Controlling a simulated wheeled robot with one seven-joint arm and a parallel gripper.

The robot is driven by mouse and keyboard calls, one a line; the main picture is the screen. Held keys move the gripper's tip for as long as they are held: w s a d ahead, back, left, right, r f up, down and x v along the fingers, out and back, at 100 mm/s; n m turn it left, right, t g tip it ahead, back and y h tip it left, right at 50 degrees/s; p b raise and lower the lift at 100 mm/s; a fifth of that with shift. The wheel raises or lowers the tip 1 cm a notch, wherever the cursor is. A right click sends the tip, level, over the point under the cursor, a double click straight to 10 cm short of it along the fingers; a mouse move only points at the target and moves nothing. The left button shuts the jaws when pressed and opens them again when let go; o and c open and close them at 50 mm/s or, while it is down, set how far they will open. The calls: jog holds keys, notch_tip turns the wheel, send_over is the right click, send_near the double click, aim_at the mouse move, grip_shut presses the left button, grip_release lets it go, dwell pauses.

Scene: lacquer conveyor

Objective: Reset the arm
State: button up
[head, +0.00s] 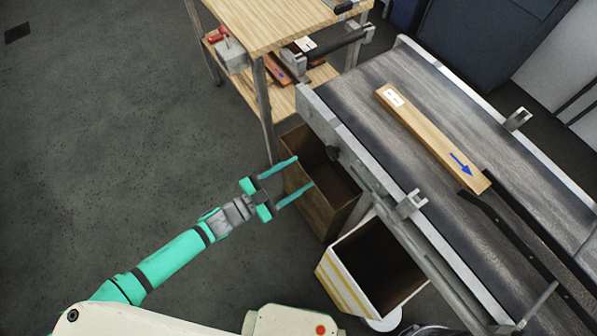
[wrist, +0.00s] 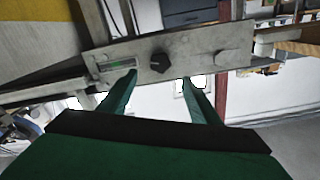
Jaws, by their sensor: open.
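My gripper (head: 304,171) is green and open, with nothing between its two fingers. In the head view it is held out over the floor beside the conveyor, above the brown wooden bin. In the wrist view the fingertips (wrist: 162,78) point at the conveyor's metal side rail (wrist: 205,50), which has a black knob (wrist: 160,62). Whether the fingers touch the rail cannot be told from the wrist view.
A wooden plank (head: 430,137) with a white label and blue arrow lies on the conveyor belt (head: 385,140). A brown bin (head: 322,215) and a yellow-striped white bin (head: 345,290) stand below it. A wooden workbench (head: 275,20) is behind. The floor at left is clear.

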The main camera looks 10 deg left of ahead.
dwell(0.4)
jog(key=s+a+f+n+t+y, duration=0.1)
jog(key=s+f+n+y, duration=0.15)
jog(key=s, duration=0.65)
jog(key=s+a+f+n+t+y, duration=0.1)
jog(key=s+n+y, duration=0.2)
jog(key=s, duration=0.5)
jog(key=s+d+r+n+y, duration=0.7)
jog(key=d, duration=0.3)
jog(key=shift+s+t, duration=0.25)
jog(key=shift+t, duration=0.05)
jog(key=shift+s+d, duration=0.1)
jog(key=shift+d, duration=0.05)
jog(key=shift+c, duration=0.6)
